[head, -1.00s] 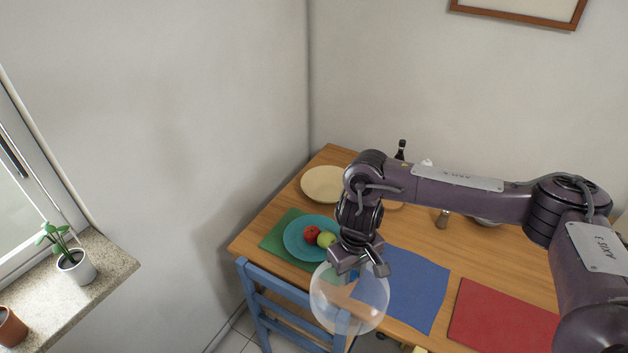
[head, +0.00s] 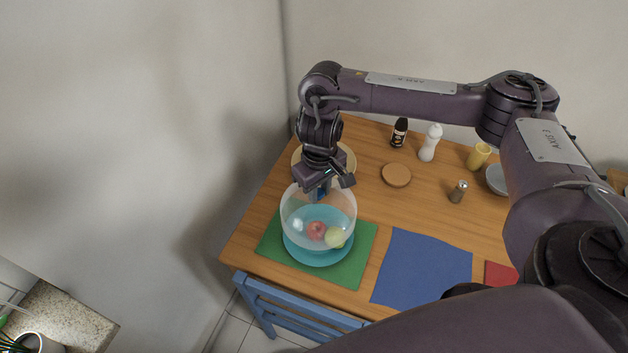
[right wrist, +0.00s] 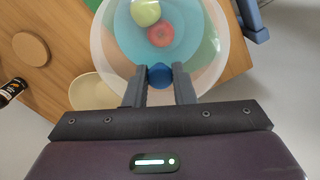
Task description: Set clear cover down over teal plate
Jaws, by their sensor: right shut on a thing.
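The teal plate (head: 318,257) lies on a green placemat (head: 350,266) at the table's left end. It bears a red apple (head: 316,230) and a yellow-green fruit (head: 335,237). My right gripper (head: 320,192) is shut on the blue knob of the clear cover (head: 294,215). The cover is a see-through dome, and the fruit shows through it. In the right wrist view the blue knob (right wrist: 159,75) sits between the fingertips, with the cover (right wrist: 103,45) spread beneath. The cover appears above the plate, offset toward its far side; whether its rim touches anything I cannot tell. My left gripper is not in view.
A round brown coaster (head: 396,175), dark bottle (head: 399,132), white bottle (head: 430,143), shaker (head: 458,192) and yellow cup (head: 479,156) stand farther right. A blue placemat (head: 422,272) is bare. A blue chair (head: 290,305) is in front.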

